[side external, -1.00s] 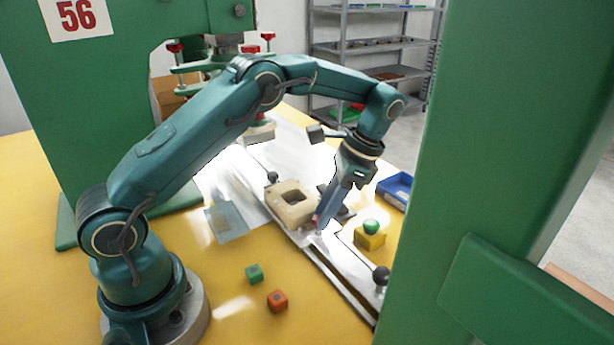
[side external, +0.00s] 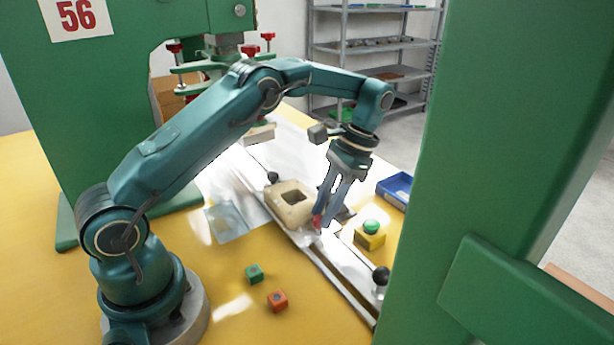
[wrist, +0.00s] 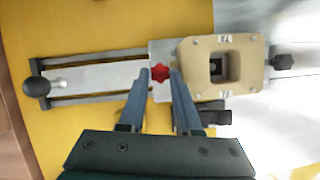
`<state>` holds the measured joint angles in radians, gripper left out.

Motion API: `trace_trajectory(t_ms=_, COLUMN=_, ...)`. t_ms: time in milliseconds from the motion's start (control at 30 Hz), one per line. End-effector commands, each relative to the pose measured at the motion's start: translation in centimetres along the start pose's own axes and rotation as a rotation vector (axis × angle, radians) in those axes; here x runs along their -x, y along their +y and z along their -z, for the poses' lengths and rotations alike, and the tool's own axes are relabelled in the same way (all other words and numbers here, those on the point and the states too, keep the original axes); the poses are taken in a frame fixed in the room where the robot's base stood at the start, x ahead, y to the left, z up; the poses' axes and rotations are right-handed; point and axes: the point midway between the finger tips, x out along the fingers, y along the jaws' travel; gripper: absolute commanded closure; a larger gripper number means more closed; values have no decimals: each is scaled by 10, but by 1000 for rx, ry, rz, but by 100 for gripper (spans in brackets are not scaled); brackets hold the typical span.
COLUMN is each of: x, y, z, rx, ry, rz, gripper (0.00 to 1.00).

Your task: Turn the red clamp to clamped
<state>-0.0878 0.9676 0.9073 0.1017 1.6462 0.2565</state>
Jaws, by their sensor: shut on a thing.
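The red clamp (wrist: 160,72) is a small star-shaped knob beside the beige block with a square hole (wrist: 196,70). My gripper (wrist: 161,74) is shut on the red clamp, with one finger on each side of it in the wrist view. In the side view my gripper (side external: 319,222) points down at the clamp, and a little red (side external: 317,221) shows at its fingertips. The beige block (side external: 279,208) stands just left of the fingers there. Any marking of the clamp's position is not readable.
A metal rail with a black ball knob (side external: 381,275) runs under the block. A yellow box with a green button (side external: 370,226) and a blue bin (side external: 394,190) stand to the right. Green (side external: 254,273) and orange (side external: 277,300) cubes lie on the yellow table. A green post (side external: 500,150) fills the right side.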

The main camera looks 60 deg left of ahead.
Motion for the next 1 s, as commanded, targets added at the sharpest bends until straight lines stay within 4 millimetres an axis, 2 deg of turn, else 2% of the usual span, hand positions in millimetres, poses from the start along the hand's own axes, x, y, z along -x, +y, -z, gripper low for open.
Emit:
trace_trajectory(t_ms=133, x=0, y=0, z=0, rx=0, ry=1, rz=-1, gripper=100)
trace_trajectory(t_ms=167, x=0, y=0, z=0, rx=0, ry=1, rz=-1, gripper=56)
trace_trajectory(t_ms=200, x=0, y=0, z=0, rx=0, ry=0, rz=-1, gripper=41)
trace_trajectory(t_ms=233, x=0, y=0, z=0, rx=0, ry=1, rz=-1, gripper=38)
trace_trajectory(t_ms=500, x=0, y=0, z=0, rx=-7, ry=0, rz=4, gripper=38)
trace_trajectory(t_ms=633, x=0, y=1, z=0, rx=-69, ry=1, rz=31, gripper=38)
trace_trajectory(t_ms=767, x=0, y=4, z=0, rx=-218, ry=1, rz=93, gripper=38)
trace_trajectory(t_ms=1000, x=0, y=8, z=-3, rx=-596, ry=0, rz=250, gripper=38)
